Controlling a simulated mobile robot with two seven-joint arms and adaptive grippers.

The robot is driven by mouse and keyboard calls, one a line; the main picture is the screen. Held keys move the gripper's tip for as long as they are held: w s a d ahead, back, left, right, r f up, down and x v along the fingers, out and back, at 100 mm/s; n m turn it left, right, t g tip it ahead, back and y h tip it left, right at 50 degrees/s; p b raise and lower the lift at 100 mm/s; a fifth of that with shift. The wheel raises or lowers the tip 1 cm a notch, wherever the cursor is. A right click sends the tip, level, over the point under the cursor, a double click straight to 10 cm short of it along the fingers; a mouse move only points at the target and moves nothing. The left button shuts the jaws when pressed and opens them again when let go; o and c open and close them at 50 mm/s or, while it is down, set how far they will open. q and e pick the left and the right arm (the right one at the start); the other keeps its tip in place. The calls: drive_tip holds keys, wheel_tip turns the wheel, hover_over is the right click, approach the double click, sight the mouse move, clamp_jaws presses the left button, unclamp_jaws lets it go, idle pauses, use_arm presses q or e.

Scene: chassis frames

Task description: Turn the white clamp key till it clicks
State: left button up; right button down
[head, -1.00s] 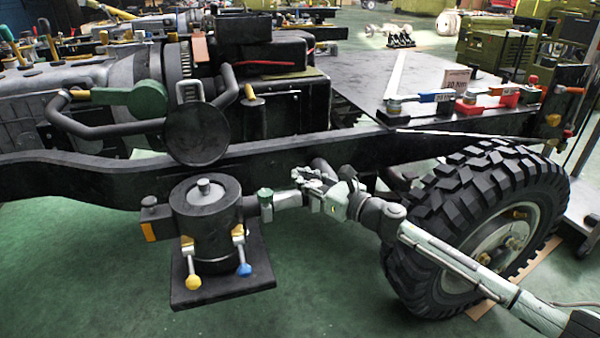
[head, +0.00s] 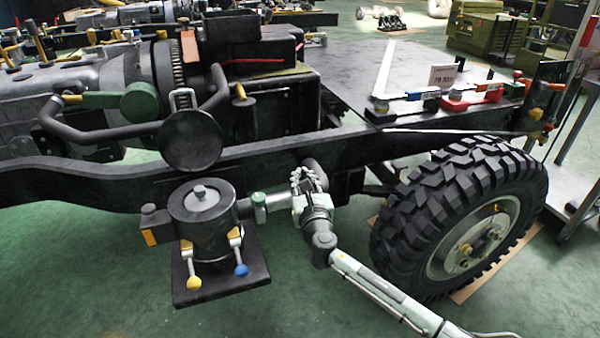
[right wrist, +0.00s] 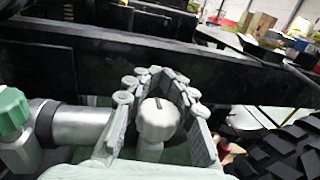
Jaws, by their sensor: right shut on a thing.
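The white clamp key (right wrist: 157,120) shows in the right wrist view as a pale rounded knob with a dark slot in its top. My right gripper (right wrist: 160,88) has its jointed fingers on both sides of the knob and is shut on it. In the head view my right gripper (head: 303,184) is at the right end of the short pale pipe (head: 280,201) and hides the key there. How far the key is turned cannot be told. My left gripper is not in view.
A green knob (head: 259,199) sits on the pipe beside the black canister (head: 203,214), which has a yellow-tipped and a blue-tipped lever. The black chassis rail (head: 110,185) runs close behind my gripper. A large tyre (head: 400,235) stands to the right. Green floor is open in front.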

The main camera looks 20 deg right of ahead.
drive_tip(key=shift+d+m+h, duration=0.15)
drive_tip(key=shift+m+h, duration=0.15)
drive_tip(key=shift+h, duration=0.1)
drive_tip(key=c, duration=1.3)
unclamp_jaws()
drive_tip(key=shift+s, duration=0.1)
drive_tip(key=s+a, duration=0.2)
drive_tip(key=s, duration=0.9)
drive_tip(key=shift+s+a, duration=0.25)
drive_tip(key=shift+s, duration=0.05)
